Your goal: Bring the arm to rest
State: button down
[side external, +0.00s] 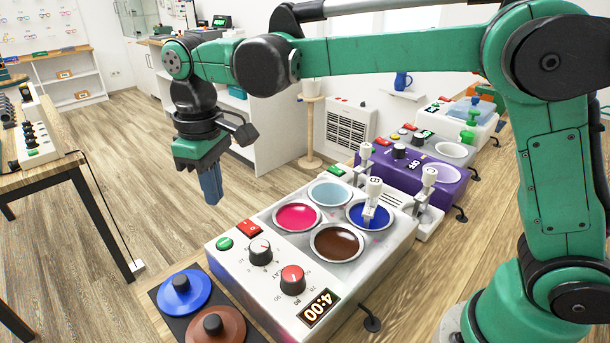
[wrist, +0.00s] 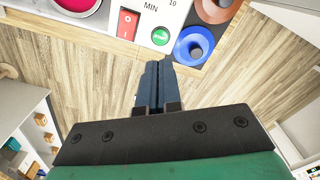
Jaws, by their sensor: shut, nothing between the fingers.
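My gripper (side external: 211,188) hangs from the green arm at the left of the side view, pointing down. It is in the air beyond the far left edge of the white heater box. Its dark blue fingers are together with nothing between them. In the wrist view the closed fingers (wrist: 154,85) point up the picture, with wooden floor behind them. The arm is stretched out to the left from its base at the right.
A white heater box (side external: 228,268) holds several round wells, knobs and a lit display. A blue knobbed disc (side external: 184,293) and a brown one (side external: 216,326) lie before it. A purple unit (side external: 447,192) stands behind. Another table (side external: 62,165) is at left; floor between is clear.

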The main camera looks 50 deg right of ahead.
jog(key=s+d+f+m+t, duration=0.2)
jog(key=s+d+m+t, duration=0.4)
jog(key=s+d, duration=0.5)
jog(key=d+t, duration=0.1)
jog(key=d, duration=0.2)
dwell(6.6)
